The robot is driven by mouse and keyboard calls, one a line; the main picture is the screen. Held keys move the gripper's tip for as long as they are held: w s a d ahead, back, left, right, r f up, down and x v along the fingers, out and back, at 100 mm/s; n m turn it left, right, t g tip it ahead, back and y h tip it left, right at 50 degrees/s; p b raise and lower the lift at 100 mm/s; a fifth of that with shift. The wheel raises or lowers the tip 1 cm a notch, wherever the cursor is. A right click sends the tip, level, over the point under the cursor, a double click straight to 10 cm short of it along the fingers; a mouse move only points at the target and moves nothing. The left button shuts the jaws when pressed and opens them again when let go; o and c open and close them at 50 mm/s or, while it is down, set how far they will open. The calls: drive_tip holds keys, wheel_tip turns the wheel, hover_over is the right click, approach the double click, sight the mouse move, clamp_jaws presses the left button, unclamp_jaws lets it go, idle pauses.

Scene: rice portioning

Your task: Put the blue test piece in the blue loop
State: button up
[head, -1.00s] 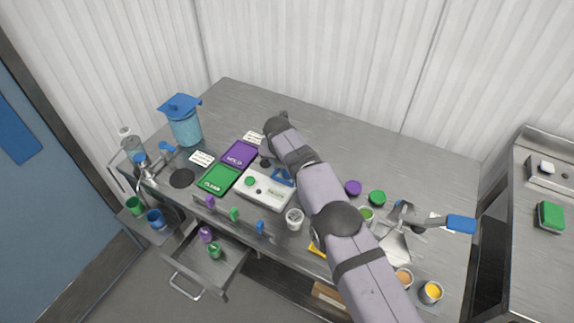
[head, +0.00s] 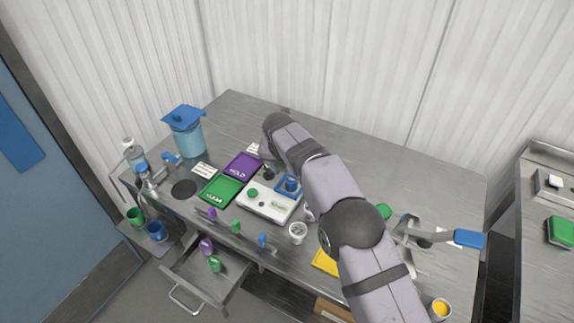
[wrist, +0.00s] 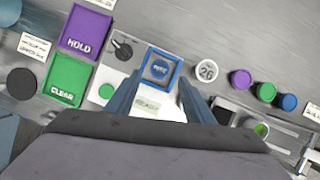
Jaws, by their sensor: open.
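The blue loop (wrist: 176,72) is a square blue frame on the white device in the wrist view. In the head view my fingers cannot be made out.
The white device (head: 262,207) carries a green button and stands beside the green CLEAR tray (head: 221,190) and purple HOLD tray (head: 241,165). A white disc marked 26 (wrist: 207,71) and purple, green and blue round pieces lie to its right. An open drawer (head: 201,282) juts out in front.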

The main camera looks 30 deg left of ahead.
drive_tip(key=shift+b+v, duration=0.7)
drive_tip(key=shift+v, duration=2.3)
drive_tip(key=d+m+g+h, duration=0.1)
drive_tip(key=d+m+g, duration=0.1)
drive_tip(key=d+m, duration=1.95)
drive_tip(key=s+d+f+m+g, duration=0.1)
drive_tip(key=s+d+f+m, duration=0.2)
drive_tip(key=s+d+m, duration=0.5)
drive_tip(key=s+d+f+m+g, duration=0.1)
drive_tip(key=s+d+f+m, duration=0.1)
drive_tip(key=s+d+m, duration=0.7)
drive_tip(key=s+d, duration=0.5)
drive_tip(key=d, duration=0.3)
drive_tip(key=shift+s+f, duration=0.2)
drive_tip(key=shift+f, duration=0.2)
